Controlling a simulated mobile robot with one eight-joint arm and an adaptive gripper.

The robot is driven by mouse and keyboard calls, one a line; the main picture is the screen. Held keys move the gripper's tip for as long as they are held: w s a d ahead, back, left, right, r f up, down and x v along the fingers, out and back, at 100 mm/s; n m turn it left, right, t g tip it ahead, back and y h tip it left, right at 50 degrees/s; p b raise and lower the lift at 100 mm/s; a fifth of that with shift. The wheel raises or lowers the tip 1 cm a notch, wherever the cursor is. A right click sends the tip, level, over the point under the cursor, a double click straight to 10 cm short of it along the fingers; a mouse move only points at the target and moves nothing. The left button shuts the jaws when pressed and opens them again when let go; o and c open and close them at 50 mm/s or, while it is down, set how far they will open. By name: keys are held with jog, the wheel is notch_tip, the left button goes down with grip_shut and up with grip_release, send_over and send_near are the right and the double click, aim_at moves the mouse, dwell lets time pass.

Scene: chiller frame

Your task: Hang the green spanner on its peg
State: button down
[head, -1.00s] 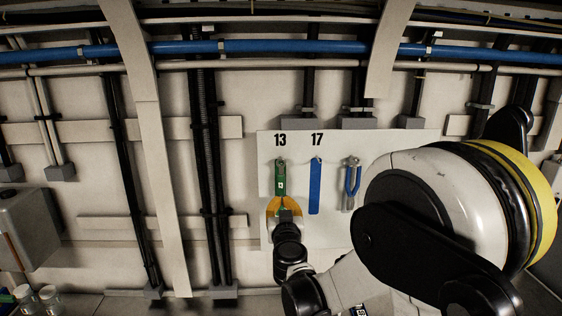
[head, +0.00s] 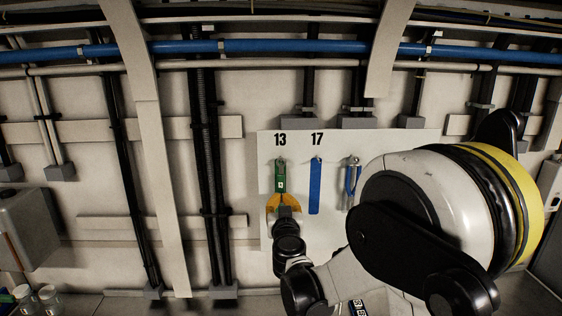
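The green spanner (head: 281,178) hangs upright against the white tool board, below the number 13. Its upper end is at the peg position there; the peg itself is too small to make out clearly. My gripper (head: 284,200), with yellow-orange fingers, is at the spanner's lower end, reaching up from below. The fingers look spread to both sides, but whether they touch the spanner cannot be told. The spanner's lowest part is hidden by the gripper.
A blue spanner-shaped strip (head: 316,186) is on the board (head: 335,150) below 17, close right of the green spanner. Blue-handled pliers (head: 353,180) hang further right, partly behind my arm. Black vertical pipes (head: 207,160) run left of the board.

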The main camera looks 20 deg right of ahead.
jog(key=shift+w+d+b, duration=0.1)
jog(key=shift+w+b, duration=0.2)
jog(key=shift+w, duration=0.15)
dwell(1.6)
jog(key=shift+s, duration=0.65)
dwell(2.5)
jog(key=s+a+b, duration=0.1)
jog(key=s, duration=0.6)
jog(key=shift+s+a, duration=0.4)
